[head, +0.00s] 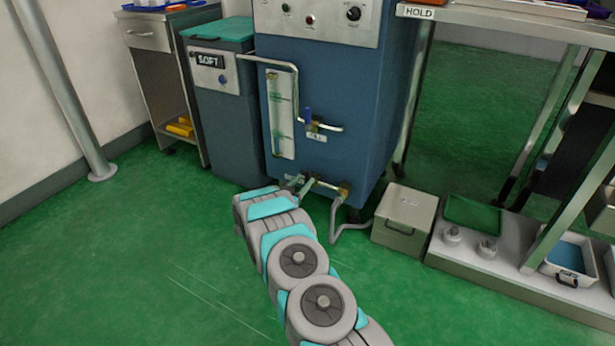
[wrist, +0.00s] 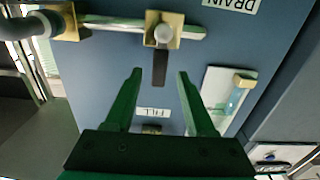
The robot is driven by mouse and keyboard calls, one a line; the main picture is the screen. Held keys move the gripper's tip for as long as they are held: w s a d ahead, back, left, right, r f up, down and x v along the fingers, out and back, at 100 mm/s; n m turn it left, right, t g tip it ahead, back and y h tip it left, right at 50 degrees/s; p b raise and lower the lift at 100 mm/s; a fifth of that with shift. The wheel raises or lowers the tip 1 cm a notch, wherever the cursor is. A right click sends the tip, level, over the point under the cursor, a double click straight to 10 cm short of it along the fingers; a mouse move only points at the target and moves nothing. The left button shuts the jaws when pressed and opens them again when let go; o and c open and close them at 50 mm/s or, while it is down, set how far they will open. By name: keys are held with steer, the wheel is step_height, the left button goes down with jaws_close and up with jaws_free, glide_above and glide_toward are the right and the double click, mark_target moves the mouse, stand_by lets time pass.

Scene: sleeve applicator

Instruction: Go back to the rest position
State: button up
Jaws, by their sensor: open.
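My gripper (wrist: 160,76) shows in the wrist view with its two green fingers spread apart and nothing between them. Its fingertips point at the front of the blue machine (head: 330,90), near a brass valve (wrist: 164,30) with a dark lever (wrist: 159,68). I cannot tell whether a finger touches the lever. An upside-down DRAIN label (wrist: 231,3) and a second small label (wrist: 153,112) are on the panel.
A pipe and brass fittings (head: 343,190) stick out at the machine's base. A beige box (head: 405,215) and a low platform (head: 480,262) stand to the right. A SOFT bin (head: 222,120) and a side cabinet (head: 160,80) stand left. Green floor (head: 130,250) is clear at the front left.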

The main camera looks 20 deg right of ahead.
steer(key=shift+s+a, duration=0.4)
steer(key=shift+a, duration=0.05)
steer(key=shift+w, duration=0.1)
